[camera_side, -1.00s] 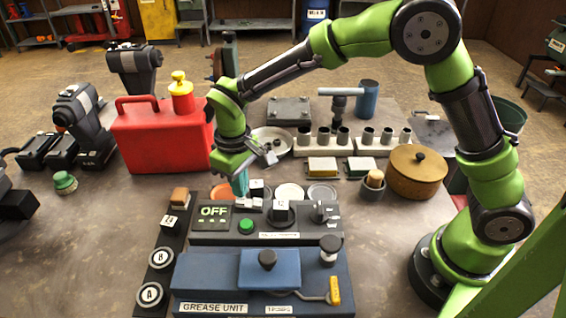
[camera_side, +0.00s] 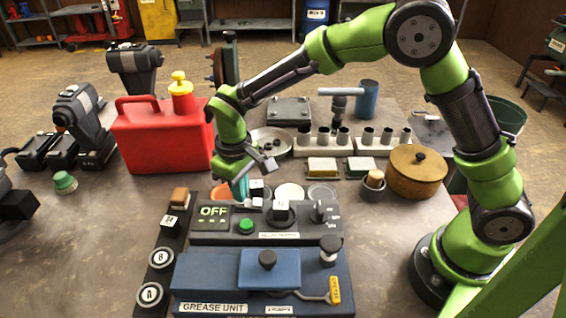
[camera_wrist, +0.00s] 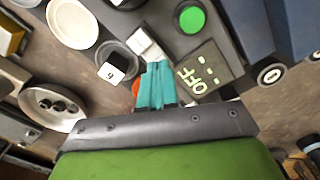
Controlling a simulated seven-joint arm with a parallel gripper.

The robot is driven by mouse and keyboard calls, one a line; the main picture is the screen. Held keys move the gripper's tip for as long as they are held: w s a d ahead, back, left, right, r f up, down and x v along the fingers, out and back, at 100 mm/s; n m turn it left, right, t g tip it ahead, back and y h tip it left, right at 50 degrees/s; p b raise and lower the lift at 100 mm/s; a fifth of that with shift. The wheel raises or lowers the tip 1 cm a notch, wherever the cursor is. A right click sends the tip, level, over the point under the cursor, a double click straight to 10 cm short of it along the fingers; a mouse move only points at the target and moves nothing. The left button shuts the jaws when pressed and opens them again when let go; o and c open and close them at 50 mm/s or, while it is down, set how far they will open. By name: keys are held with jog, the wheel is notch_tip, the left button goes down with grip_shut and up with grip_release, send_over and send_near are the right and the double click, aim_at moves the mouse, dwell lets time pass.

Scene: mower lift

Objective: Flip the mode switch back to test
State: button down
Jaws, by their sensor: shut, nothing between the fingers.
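The dark control panel (camera_side: 265,238) stands at the bench's front, with a lit green OFF display (camera_side: 213,211), a green button (camera_side: 246,226), a knob marked 12 (camera_side: 281,212) and a selector knob (camera_side: 320,212) at right. Its small labels are too blurred to read. A small white block-like part (camera_side: 257,202) sits at the panel's back edge; it also shows in the wrist view (camera_wrist: 142,40). I cannot tell whether this or the selector is the mode switch. My gripper (camera_side: 240,197), with teal fingers, is shut and empty beside the white part, near the display. Contact cannot be told.
A blue grease unit (camera_side: 220,275) stands in front of the panel. A strip with round A and B buttons (camera_side: 161,257) lies left. Small dishes (camera_side: 290,191) sit behind the panel. A red can (camera_side: 150,140) stands left of my gripper, and a lidded brown pot (camera_side: 417,175) is right.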

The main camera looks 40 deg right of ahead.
aim_at(251, 206)
jog(key=shift+f, duration=0.35)
jog(key=shift+r, duration=3.5)
jog(key=s+d+r+m+t+y, duration=0.1)
jog(key=s+d+r+m+t, duration=0.2)
jog(key=s+d+r, duration=0.2)
jog(key=s+d+r+m+t+y, duration=0.1)
jog(key=s+d+r+m+t, duration=0.3)
jog(key=s+d, duration=0.6)
jog(key=shift+s+d+r, duration=0.2)
jog(key=shift+s+r, duration=0.95)
jog(key=shift+s, duration=0.45)
